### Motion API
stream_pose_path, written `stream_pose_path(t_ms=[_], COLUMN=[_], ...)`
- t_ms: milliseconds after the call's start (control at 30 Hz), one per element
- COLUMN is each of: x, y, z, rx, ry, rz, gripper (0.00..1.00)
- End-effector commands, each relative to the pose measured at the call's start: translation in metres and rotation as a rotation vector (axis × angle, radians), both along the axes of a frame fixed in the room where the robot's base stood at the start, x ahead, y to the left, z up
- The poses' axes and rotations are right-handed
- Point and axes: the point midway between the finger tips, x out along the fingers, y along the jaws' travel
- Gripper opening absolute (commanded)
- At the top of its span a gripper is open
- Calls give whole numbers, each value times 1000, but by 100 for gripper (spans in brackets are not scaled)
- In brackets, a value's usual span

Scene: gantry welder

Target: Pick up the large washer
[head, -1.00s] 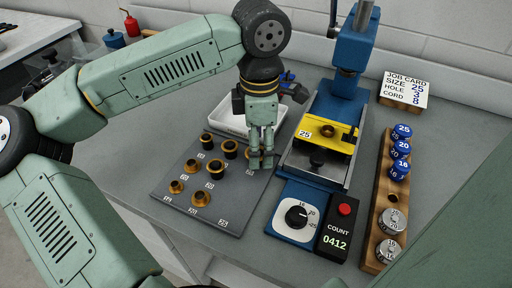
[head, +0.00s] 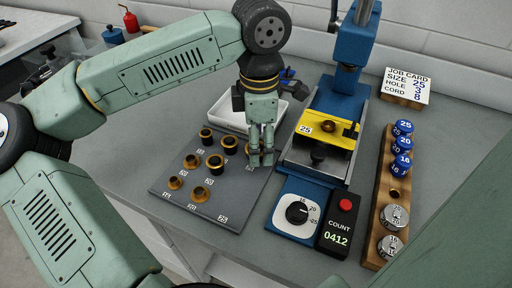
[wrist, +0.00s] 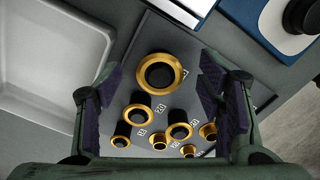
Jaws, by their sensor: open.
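The large washer (wrist: 160,74) is the biggest gold ring on the grey board, with a dark round centre. In the wrist view it lies ahead of my open fingers, about midway between them. In the head view only a bit of its gold edge (head: 248,150) shows beside my fingers, which hide the rest. My gripper (head: 261,156) points down over the board's right side, open and empty. Its dark finger pads (wrist: 160,105) stand on both sides of the wrist view. I cannot tell the exact height of the fingertips above the board.
Several smaller gold rings and dark-centred pieces (head: 215,162) stand on the labelled board (head: 236,208). A white tray (head: 225,113) lies behind it. The blue press (head: 340,100) with its yellow plate (head: 340,138) stands close on the right. The board's front right corner is bare.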

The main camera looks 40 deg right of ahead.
Motion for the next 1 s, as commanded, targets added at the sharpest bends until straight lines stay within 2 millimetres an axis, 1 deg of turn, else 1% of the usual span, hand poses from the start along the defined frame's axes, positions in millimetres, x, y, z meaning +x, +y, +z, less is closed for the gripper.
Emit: stream_pose_path(t_ms=[300,767,1000], x=[0,0,0], y=[0,0,0], z=[0,0,0], rx=[0,0,0], ry=[0,0,0], rz=[0,0,0], gripper=[61,30,29])
